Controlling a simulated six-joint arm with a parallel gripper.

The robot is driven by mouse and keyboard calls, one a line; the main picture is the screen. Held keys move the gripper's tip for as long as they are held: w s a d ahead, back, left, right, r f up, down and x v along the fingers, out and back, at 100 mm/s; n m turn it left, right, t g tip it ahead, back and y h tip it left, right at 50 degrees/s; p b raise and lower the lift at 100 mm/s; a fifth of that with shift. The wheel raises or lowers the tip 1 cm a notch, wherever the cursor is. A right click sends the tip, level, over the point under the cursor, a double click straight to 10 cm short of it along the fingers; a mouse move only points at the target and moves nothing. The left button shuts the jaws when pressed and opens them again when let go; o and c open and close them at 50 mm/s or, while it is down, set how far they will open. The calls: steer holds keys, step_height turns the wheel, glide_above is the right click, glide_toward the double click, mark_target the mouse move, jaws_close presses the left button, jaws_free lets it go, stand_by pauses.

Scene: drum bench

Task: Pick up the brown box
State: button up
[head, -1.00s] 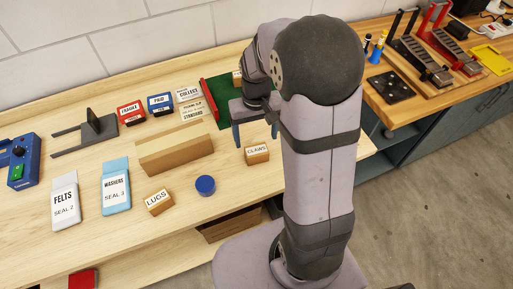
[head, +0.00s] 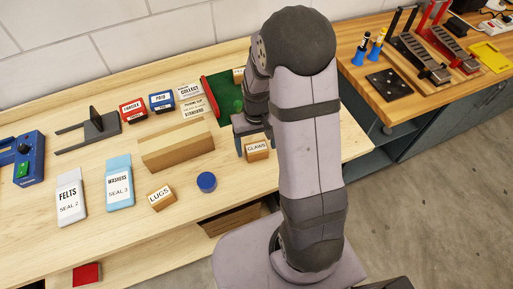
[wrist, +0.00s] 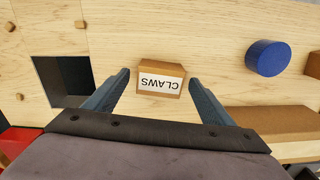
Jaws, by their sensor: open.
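A small brown box labelled CLAWS (head: 257,155) sits on the bench, right of the blue round piece. It also shows in the wrist view (wrist: 160,92), its label upside down. My gripper (head: 254,144) is open at this box. In the wrist view the open fingers (wrist: 158,84) lie to either side of the box, with gaps between. I cannot tell whether the fingertips are down level with it. A second brown box labelled LUGS (head: 160,197) sits further left.
A blue round piece (head: 206,182) and a long wooden block (head: 178,150) lie left of the CLAWS box. A green tray with a red edge (head: 208,97) is behind. Felts (head: 70,196) and washers (head: 119,187) packets lie at left. A dark square opening (wrist: 62,80) shows in the wrist view.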

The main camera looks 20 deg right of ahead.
mark_target(256, 147)
steer(key=shift+f, duration=0.85)
steer(key=shift+c, duration=0.7)
steer(key=c, duration=1.1)
steer(key=shift+r, duration=0.1)
step_height(256, 147, up, 10)
steer(key=shift+f+b, duration=0.1)
steer(key=shift+b, duration=0.9)
steer(key=shift+n, duration=0.7)
steer(key=w+d, duration=0.4)
steer(key=w, duration=0.2)
steer(key=w+d+b, duration=0.1)
steer(key=w+d, duration=0.4)
steer(key=w, duration=0.1)
steer(key=w+d+b, duration=0.1)
steer(key=w+d, duration=0.4)
steer(key=w, duration=0.2)
steer(key=shift+d+r, duration=0.1)
steer(key=shift+r, duration=0.25)
